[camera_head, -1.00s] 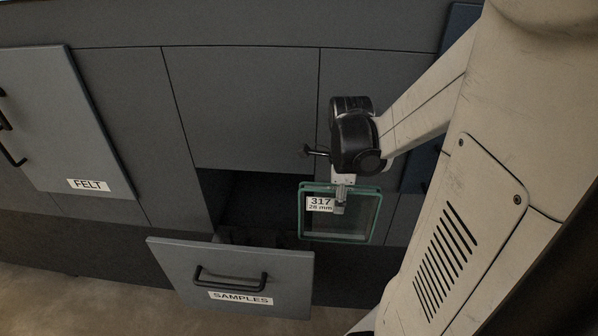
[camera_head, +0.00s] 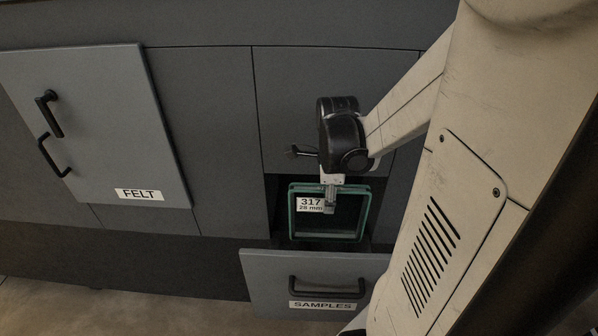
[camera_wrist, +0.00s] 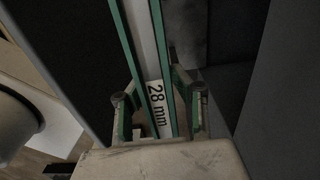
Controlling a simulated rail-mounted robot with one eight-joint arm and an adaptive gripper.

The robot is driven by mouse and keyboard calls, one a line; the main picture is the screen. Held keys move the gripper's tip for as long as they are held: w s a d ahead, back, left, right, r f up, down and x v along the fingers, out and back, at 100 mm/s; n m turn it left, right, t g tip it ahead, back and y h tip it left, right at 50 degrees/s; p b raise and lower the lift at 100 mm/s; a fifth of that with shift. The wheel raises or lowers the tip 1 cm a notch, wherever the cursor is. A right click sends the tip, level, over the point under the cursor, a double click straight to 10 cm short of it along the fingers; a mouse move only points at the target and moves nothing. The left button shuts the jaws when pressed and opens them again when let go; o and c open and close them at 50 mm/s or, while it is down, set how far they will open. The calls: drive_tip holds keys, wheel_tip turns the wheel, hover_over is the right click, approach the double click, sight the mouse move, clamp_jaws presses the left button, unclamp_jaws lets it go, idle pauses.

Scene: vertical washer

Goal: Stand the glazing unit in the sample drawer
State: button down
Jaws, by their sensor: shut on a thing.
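The glazing unit (camera_head: 362,216) is a square glass pane unit with green edges and a label reading 317, 28 mm. My gripper (camera_head: 330,195) is shut on its top edge, and the unit hangs upright below it. In the head view the unit appears in front of the dark opening above the open sample drawer (camera_head: 262,283), whose front is labelled SAMPLES. Whether its lower edge is inside the drawer or touching it, I cannot tell. In the wrist view the glazing unit (camera_wrist: 162,45) runs between the fingers of my gripper (camera_wrist: 160,98), its 28 mm label showing.
A grey panel labelled FELT (camera_head: 95,120) with black handles stands out at the left. Dark cabinet fronts (camera_head: 200,130) fill the back. The drawer front has a black handle (camera_head: 327,291). Bare floor (camera_head: 120,310) shows at the lower left.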

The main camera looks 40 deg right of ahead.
sight(324, 241)
wheel_tip(324, 241, down, 17)
drive_tip(key=b, duration=1.4)
drive_tip(key=shift+f, duration=0.15)
idle(0.4)
drive_tip(key=shift+w, duration=0.1)
drive_tip(key=c, duration=1.4)
unclamp_jaws()
drive_tip(key=shift+a, duration=0.1)
